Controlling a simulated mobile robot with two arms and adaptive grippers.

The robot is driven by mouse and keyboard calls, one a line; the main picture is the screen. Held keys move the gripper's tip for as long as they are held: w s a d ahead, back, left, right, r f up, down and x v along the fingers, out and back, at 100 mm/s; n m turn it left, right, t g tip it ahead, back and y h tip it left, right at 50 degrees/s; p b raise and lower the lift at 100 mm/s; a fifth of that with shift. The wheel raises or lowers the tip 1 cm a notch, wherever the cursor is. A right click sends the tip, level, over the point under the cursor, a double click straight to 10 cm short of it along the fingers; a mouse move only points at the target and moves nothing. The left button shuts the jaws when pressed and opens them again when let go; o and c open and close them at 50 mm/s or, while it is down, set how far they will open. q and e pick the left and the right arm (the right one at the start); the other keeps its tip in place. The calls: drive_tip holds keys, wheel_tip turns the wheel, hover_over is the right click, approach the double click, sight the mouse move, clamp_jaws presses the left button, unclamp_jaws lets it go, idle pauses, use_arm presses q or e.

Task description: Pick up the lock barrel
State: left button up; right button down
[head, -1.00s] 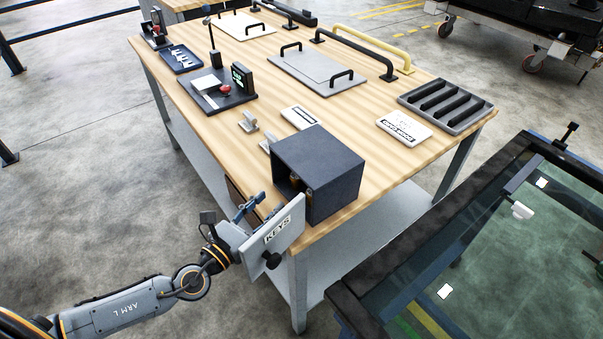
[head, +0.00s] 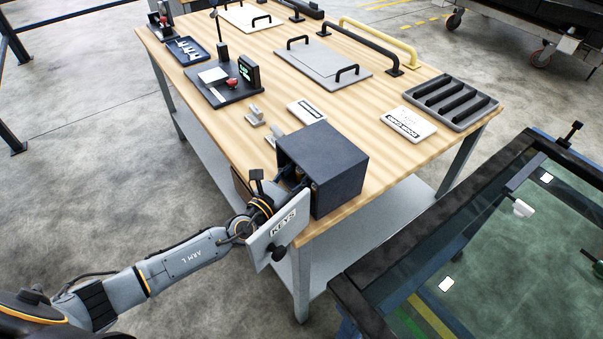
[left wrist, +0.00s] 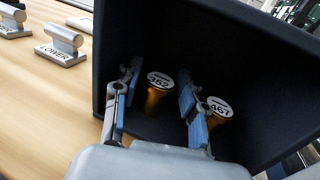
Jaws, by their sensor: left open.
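Two brass lock barrels with white numbered tags stand inside the dark key box (head: 340,172). In the left wrist view, the barrel tagged 462 (left wrist: 156,97) lies between the fingers of my left gripper (left wrist: 158,74). The barrel tagged 467 (left wrist: 219,112) stands just right of the right finger. My left gripper is open, with blue pads, and reaches in through the box's open front. I cannot tell whether a pad touches either barrel. In the head view, the open KEYS door (head: 277,227) hides part of my left gripper. My right gripper is not in view.
The box stands at the near corner of the wooden workbench (head: 390,150). Small metal handles (head: 255,115) and a white card (head: 306,112) lie behind it. A slotted grey tray (head: 450,101) is at the right. A glass-topped dark frame (head: 480,260) stands close at right.

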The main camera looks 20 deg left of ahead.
use_arm(q)
clamp_jaws()
drive_tip(key=shift+r, duration=0.15)
